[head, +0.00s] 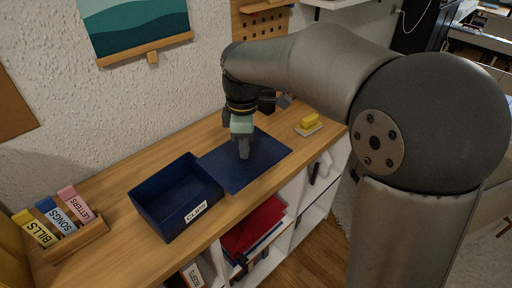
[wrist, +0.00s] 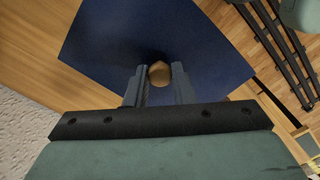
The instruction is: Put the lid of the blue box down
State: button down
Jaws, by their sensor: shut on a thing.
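The blue box (head: 178,192) stands open on the wooden cabinet top, with a white label reading CLIPS on its front. Its inside looks empty from here. The flat blue lid (head: 222,165) is right of the box, roughly level, and lies over the cabinet top. I cannot tell whether it touches the wood or hangs just above it. My gripper (head: 244,152) points down at the lid's middle. In the wrist view its fingers are shut on the lid's round wooden knob (wrist: 159,73), with the lid (wrist: 125,45) spread out beyond them. The fingers hide the knob in the head view.
A yellow and white block-like item (head: 309,124) lies right of the lid. A wooden holder (head: 82,240) with upright labelled cards stands at the left end. The cabinet top (head: 122,180) is bare behind the box. Shelves with a red folder (head: 252,226) are below the front edge.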

jog(key=w+f, duration=0.1)
jog(key=w, duration=0.1)
jog(key=w+f+p, duration=0.1)
jog(key=w, duration=0.2)
jog(key=w+f, duration=0.1)
jog(key=w, duration=0.2)
jog(key=shift+w+a+f+p, duration=0.1)
jog(key=shift+a+f+p, duration=0.05)
jog(key=shift+f+p, duration=0.25)
jog(key=w+f, duration=0.4)
jog(key=f, duration=0.1)
jog(key=shift+f+p, duration=0.1)
jog(key=shift+p, duration=0.2)
jog(key=shift+w+f, duration=0.25)
jog(key=shift+f, duration=1.55)
jog(key=shift+f, duration=0.2)
jog(key=c, duration=1.2)
grip_release()
jog(key=shift+c, duration=0.2)
jog(key=shift+r, duration=0.15)
